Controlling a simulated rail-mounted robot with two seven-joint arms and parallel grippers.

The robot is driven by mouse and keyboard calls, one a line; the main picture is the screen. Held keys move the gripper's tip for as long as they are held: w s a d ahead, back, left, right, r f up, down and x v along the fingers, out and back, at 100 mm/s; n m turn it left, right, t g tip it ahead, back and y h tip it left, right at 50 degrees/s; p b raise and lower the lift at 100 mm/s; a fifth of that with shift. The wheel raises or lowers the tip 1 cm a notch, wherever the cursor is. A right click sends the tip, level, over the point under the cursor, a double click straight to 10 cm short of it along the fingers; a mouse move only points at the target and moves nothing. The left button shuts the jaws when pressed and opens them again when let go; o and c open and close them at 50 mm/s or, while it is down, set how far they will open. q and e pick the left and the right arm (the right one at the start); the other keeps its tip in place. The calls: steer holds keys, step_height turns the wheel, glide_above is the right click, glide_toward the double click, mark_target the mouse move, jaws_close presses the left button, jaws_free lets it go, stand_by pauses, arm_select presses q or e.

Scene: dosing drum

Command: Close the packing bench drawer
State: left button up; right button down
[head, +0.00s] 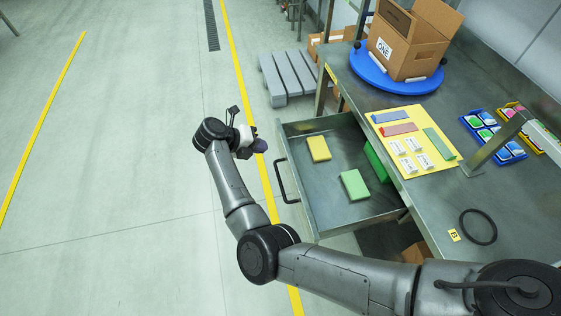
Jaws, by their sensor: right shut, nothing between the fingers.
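The packing bench drawer (322,200) stands pulled out of the bench (440,215) toward the left. Its dark bar handle (283,181) is on the drawer's left front face. Inside lie a yellow block (318,149), a light green block (355,185) and a darker green piece (376,162) partly under the bench top. My right gripper (261,146) is shut and empty, left of the drawer front and above the handle in the picture. It appears apart from the handle. My left gripper is not in view.
On the bench are a cardboard box (408,45) on a blue turntable (366,70), a yellow mat (447,163) with colored strips and white cards, blue trays, and a black ring (478,227). A grey pallet (288,73) lies behind the drawer. The floor at left is clear.

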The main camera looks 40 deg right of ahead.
mark_target(287, 168)
steer(key=shift+g+y, duration=0.3)
steer(key=shift+y, duration=0.4)
steer(key=s+d+f, duration=0.1)
steer(key=f, duration=0.1)
steer(key=s+d+f+b, duration=0.1)
steer(key=f, duration=0.2)
steer(key=s+f, duration=0.2)
steer(key=f, duration=0.1)
steer(key=shift+s+d+f, duration=0.1)
steer(key=shift+d+f, duration=0.05)
steer(key=shift+d, duration=0.25)
steer(key=shift+s+d+f+n, duration=0.2)
steer(key=shift+d+f+n, duration=0.1)
steer(key=shift+d+f, duration=0.15)
steer(key=shift+d, duration=0.1)
